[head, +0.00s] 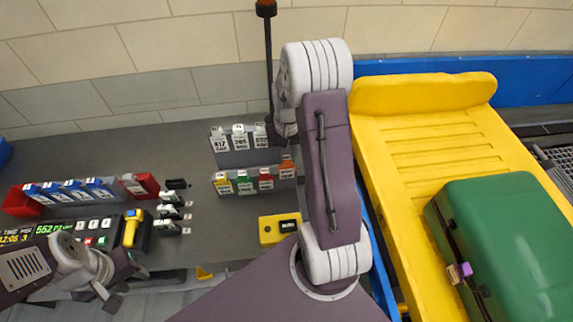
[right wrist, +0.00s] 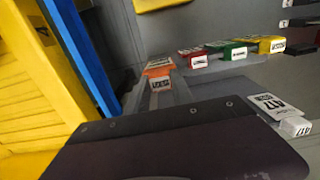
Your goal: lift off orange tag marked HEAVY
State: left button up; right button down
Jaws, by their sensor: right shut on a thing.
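The orange tag (head: 287,166) is at the right end of the lower row of tags in the head view, partly beside my right arm. In the right wrist view the orange tag (right wrist: 158,67) shows its white label, whose print is too small to read. It stands slightly out of line with the row. My right gripper (head: 281,142) is shut on it; its fingertips are mostly hidden. My left gripper (head: 113,290) is at the lower left, away from the tags; its finger gap is unclear.
Red (head: 266,180), green (head: 245,184) and yellow (head: 222,185) tags hang beside it. White tags (head: 239,139) hang in the row behind. A yellow device (head: 279,229) lies in front. A green suitcase (head: 510,245) lies on the yellow tray (head: 395,165) at right.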

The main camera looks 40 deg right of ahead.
jog(key=s+a+b, duration=0.3)
jog(key=a, duration=1)
jog(key=shift+a+b, duration=0.3)
jog(key=shift+a, duration=0.05)
jog(key=shift+s+r, duration=0.1)
jog(key=shift+r, duration=0.15)
notch_tip(320, 180, up, 6)
jog(key=p, duration=0.6)
jog(key=shift+r, duration=0.15)
